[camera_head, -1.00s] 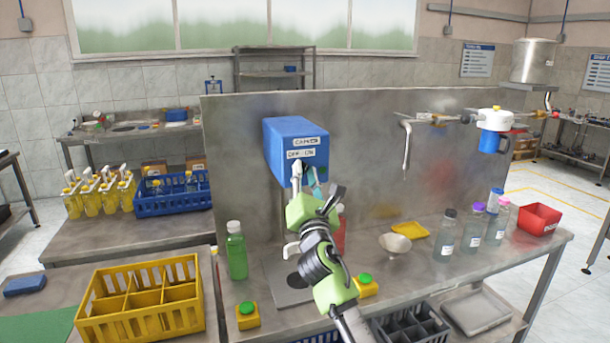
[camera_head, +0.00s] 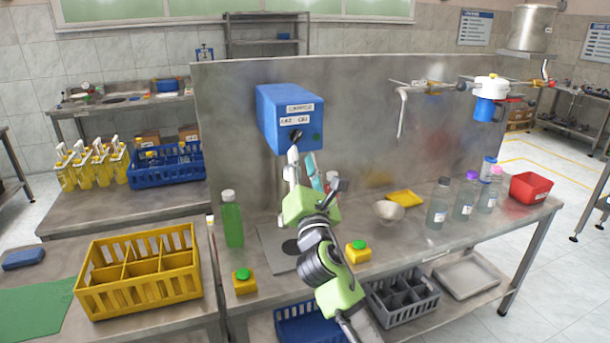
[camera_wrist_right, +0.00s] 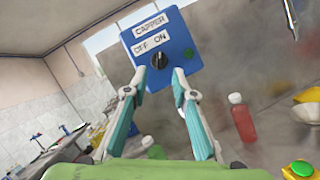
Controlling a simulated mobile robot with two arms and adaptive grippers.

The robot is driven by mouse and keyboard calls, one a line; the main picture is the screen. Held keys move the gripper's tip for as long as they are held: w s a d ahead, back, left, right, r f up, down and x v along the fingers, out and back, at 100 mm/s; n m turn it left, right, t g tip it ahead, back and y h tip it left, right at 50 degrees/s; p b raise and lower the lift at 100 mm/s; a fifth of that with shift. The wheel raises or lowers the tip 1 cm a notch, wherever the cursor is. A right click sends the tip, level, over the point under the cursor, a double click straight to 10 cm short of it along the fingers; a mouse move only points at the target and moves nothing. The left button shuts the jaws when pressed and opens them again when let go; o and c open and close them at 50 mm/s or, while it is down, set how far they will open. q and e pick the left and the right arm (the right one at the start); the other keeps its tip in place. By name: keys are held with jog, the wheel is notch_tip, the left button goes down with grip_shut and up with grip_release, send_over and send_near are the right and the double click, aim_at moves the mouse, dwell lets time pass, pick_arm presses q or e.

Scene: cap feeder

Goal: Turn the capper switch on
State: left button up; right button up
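The blue capper box (camera_head: 290,118) is mounted on the grey metal panel. Its front has labels reading CAPPER, OFF and ON in the right wrist view, and a black switch knob (camera_head: 296,136). The knob (camera_wrist_right: 160,62) is in plain sight in the wrist view, just beyond the fingertips; I cannot tell which label it points to. My right gripper (camera_head: 302,157) is just below and in front of the knob. Its fingers are apart and empty in the wrist view (camera_wrist_right: 160,80), one on each side below the knob. My left gripper is not in view.
A green bottle (camera_head: 232,222) and yellow button boxes (camera_head: 246,285) stand on the bench. A red bottle (camera_wrist_right: 243,121) is right of the fingers. A funnel bowl (camera_head: 388,212), clear bottles and a red bin (camera_head: 531,187) are farther right. Space before the box is clear.

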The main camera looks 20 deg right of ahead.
jog(key=v, duration=0.5)
jog(key=shift+w+f, duration=0.1)
jog(key=shift+f, duration=0.05)
